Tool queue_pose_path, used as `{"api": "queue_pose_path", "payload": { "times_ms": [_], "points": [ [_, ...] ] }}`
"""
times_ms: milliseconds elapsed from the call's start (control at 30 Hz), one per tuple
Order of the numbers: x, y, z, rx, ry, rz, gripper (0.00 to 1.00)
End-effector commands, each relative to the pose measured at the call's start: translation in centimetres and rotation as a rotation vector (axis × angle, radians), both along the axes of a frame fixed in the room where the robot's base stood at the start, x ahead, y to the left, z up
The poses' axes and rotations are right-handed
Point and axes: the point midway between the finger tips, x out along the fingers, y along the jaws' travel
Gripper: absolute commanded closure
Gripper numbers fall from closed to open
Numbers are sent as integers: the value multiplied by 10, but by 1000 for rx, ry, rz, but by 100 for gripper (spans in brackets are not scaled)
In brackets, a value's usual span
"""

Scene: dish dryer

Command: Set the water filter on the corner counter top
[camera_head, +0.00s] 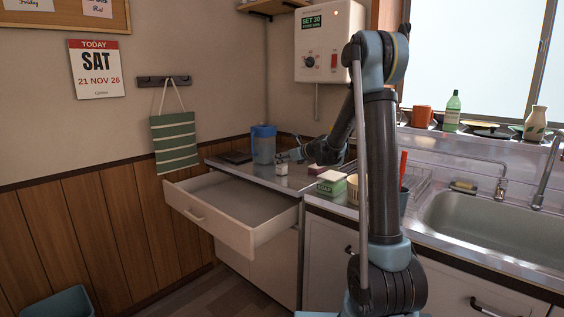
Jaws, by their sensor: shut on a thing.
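The water filter (263,147), a blue pitcher with a darker blue top, is upright at the corner counter top (235,171). Its base appears to be on or just above the surface; I cannot tell which. My gripper (283,156) reaches in from the right and is shut on the filter's right side. The exact grip is small and partly hidden by the gripper.
An open, empty-looking drawer (232,207) juts out below the counter. A dark flat item (236,157) lies behind left of the filter.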

Motion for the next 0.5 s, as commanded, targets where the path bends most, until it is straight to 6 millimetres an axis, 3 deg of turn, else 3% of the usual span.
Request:
{"api": "queue_pose_path", "payload": {
  "times_ms": [267, 300, 367, 400, 500],
  "points": [
    [0, 0, -2, 0, 0, 0, 91],
    [0, 0, -2, 0, 0, 0, 63],
    [0, 0, -2, 0, 0, 0, 49],
    [0, 0, -2, 0, 0, 0, 45],
    [0, 0, -2, 0, 0, 0, 45]
  ]
}}
